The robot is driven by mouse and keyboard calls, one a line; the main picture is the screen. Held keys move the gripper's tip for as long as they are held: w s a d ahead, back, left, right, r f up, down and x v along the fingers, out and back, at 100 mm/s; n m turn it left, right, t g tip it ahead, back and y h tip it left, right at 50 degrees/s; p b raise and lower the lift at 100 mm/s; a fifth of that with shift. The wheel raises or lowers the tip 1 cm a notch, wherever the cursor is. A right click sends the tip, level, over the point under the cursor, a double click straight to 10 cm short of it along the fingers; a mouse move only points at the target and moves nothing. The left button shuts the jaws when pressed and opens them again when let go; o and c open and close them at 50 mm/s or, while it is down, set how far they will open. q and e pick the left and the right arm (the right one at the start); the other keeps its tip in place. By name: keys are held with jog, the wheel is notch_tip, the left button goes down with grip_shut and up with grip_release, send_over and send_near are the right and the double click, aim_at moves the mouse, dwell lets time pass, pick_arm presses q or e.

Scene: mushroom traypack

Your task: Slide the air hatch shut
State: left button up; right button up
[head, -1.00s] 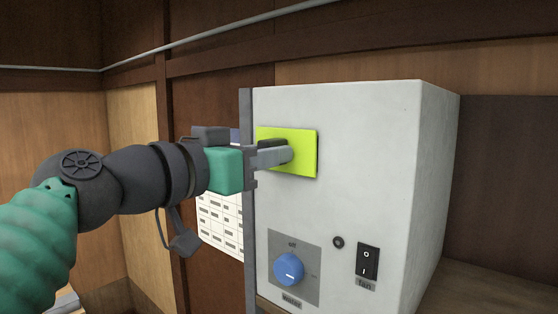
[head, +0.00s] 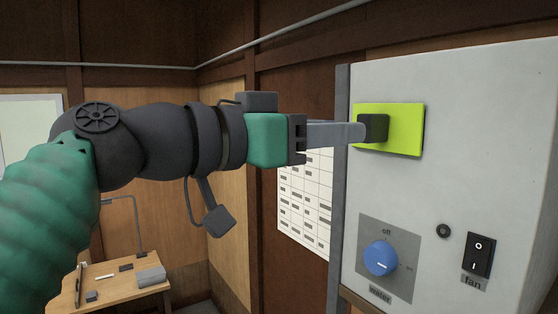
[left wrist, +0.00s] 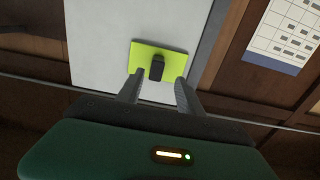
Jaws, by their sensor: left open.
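The air hatch shows as a bright yellow-green plate (head: 405,130) with a dark block-like knob (head: 373,128) on its left part, on the front of a pale grey cabinet. The plate (left wrist: 143,53) and knob (left wrist: 157,68) also show in the left wrist view. My left gripper (head: 362,132) points at the plate from the left, its tips close to the knob's left side. In the left wrist view the fingers (left wrist: 160,77) are apart, with the knob showing in the gap just beyond them. Contact cannot be told. What lies behind the plate is hidden. My right gripper is not in view.
The cabinet (head: 465,110) carries a blue water dial (head: 381,258), a small round button (head: 443,231) and a black fan switch (head: 479,255) below the plate. A printed sheet (head: 306,205) hangs on the wall behind. A small desk (head: 125,287) stands far left.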

pick_arm(q)
jog(key=b+v, duration=0.2)
jog(key=v, duration=0.8)
jog(key=shift+w, duration=0.2)
jog(key=shift+w+d, duration=0.15)
jog(key=shift+d, duration=0.05)
